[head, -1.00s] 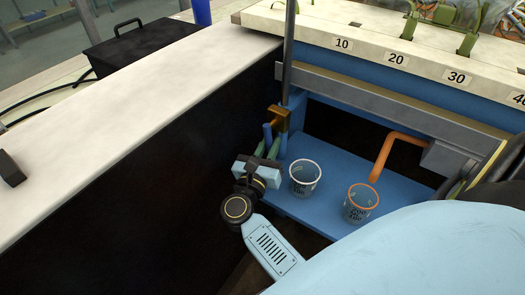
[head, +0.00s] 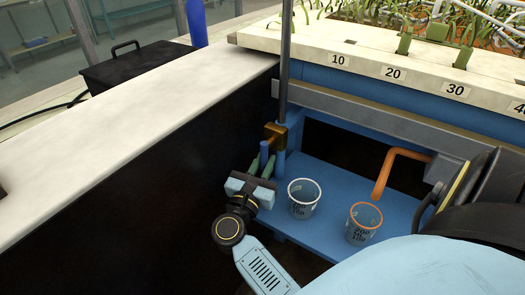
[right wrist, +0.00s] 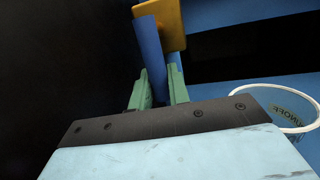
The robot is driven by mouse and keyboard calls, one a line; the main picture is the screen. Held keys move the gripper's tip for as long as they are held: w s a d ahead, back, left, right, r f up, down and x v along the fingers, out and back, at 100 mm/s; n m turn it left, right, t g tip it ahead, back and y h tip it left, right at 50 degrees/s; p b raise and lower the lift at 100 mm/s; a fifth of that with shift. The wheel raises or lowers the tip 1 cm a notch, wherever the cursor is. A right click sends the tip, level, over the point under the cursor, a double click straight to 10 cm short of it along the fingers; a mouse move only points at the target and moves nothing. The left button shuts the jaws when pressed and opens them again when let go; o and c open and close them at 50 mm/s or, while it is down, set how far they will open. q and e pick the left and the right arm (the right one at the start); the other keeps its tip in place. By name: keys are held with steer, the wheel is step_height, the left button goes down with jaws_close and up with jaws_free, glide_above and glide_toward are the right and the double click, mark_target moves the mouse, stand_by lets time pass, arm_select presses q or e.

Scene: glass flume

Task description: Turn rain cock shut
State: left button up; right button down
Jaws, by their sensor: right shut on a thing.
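The rain cock has a brass body (head: 275,132) at the foot of a grey upright pipe, with a blue lever (head: 265,150) hanging down from it. My right gripper (head: 261,165) is below the brass body, its green fingers shut on the blue lever. In the right wrist view the blue lever (right wrist: 150,48) passes down between the fingertips (right wrist: 161,82), with the brass body (right wrist: 172,22) just above. The fingers hide the lever's lower end. My left gripper is not in view.
A white-rimmed cup (head: 303,202) and an orange-rimmed cup (head: 364,224) stand on the blue shelf (head: 335,178), right of my gripper. An orange bent pipe (head: 390,165) hangs above. A dark wall (head: 130,210) rises close on the left.

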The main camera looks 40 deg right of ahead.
steer(key=shift+a, duration=0.1)
steer(key=c, duration=1.3)
jaws_free()
steer(key=shift+c, duration=0.2)
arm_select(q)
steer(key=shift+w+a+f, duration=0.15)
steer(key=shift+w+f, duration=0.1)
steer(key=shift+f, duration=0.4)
arm_select(e)
steer(key=v, duration=1.3)
steer(key=shift+a, duration=0.15)
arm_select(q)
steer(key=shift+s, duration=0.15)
arm_select(e)
steer(key=shift+s, duration=0.1)
